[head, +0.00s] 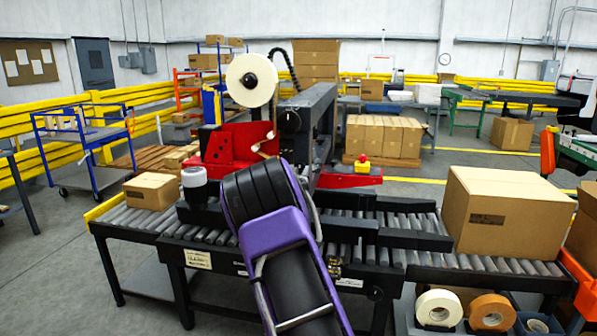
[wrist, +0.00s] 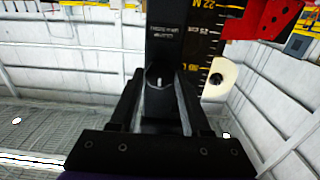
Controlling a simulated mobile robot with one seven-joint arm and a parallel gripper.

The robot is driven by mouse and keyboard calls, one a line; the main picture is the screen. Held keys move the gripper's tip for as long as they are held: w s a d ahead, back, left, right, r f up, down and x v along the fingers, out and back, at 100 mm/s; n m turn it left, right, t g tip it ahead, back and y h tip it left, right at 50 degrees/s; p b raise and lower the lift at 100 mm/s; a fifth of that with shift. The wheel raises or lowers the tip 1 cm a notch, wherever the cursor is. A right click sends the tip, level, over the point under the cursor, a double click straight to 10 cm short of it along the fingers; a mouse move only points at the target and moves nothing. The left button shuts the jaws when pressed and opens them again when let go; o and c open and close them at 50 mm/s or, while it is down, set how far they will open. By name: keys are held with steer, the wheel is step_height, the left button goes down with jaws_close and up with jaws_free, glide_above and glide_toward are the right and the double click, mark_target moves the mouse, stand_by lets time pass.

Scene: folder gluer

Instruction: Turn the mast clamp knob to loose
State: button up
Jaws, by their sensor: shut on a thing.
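The mast clamp knob (wrist: 158,78) is dark with a pale mark on its face and sits on the black mast (wrist: 180,30) in the wrist view. My gripper (wrist: 158,92) is shut on the knob, one finger on each side of it. White lettering above the knob is too small to read. A scale strip (wrist: 205,40) with yellow marks runs along the mast beside it. In the head view, my purple and black arm reaches to the machine; the gripper and the knob it holds are hidden there.
A red machine part (head: 235,148) and a white tape roll (head: 251,80) stand above the roller conveyor (head: 400,255). Another round black knob (head: 289,122) shows on the upper frame. Cartons lie on the conveyor at left (head: 152,191) and right (head: 505,212).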

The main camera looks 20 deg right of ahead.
jaws_close()
steer(key=shift+n, duration=8.9)
